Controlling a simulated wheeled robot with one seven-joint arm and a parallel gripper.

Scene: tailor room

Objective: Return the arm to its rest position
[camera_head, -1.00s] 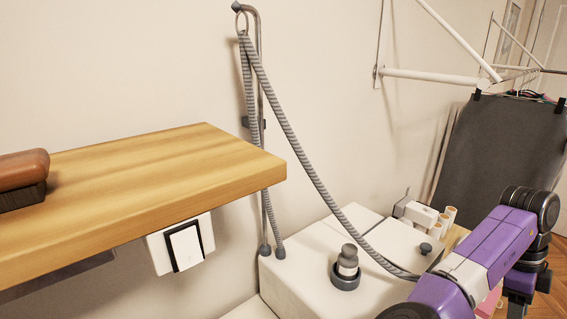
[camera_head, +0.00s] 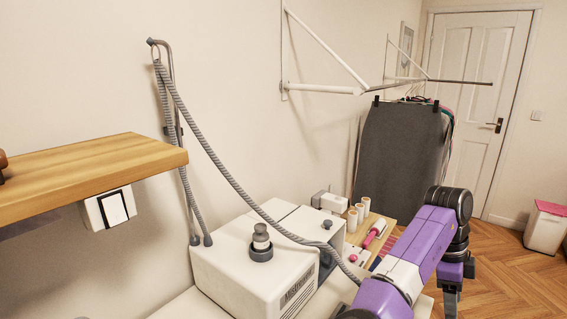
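My purple and grey arm (camera_head: 408,250) reaches in from the bottom right of the head view, in front of the white machine and the floor. It bends at a dark joint and points down at its far end. My gripper (camera_head: 450,305) shows only in part at the bottom edge, as a grey piece below the dark wrist. Its fingertips are cut off by the frame, so I cannot see whether it is open or shut, or whether it holds anything.
A white machine (camera_head: 225,268) with a grey hose (camera_head: 232,172) stands left of my arm. A wooden shelf (camera_head: 95,170) juts out at the left. Thread spools (camera_head: 360,212) stand behind the arm. Dark garments (camera_head: 398,150) hang at the back. Open wooden floor (camera_head: 510,280) lies right, before a door (camera_head: 480,110).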

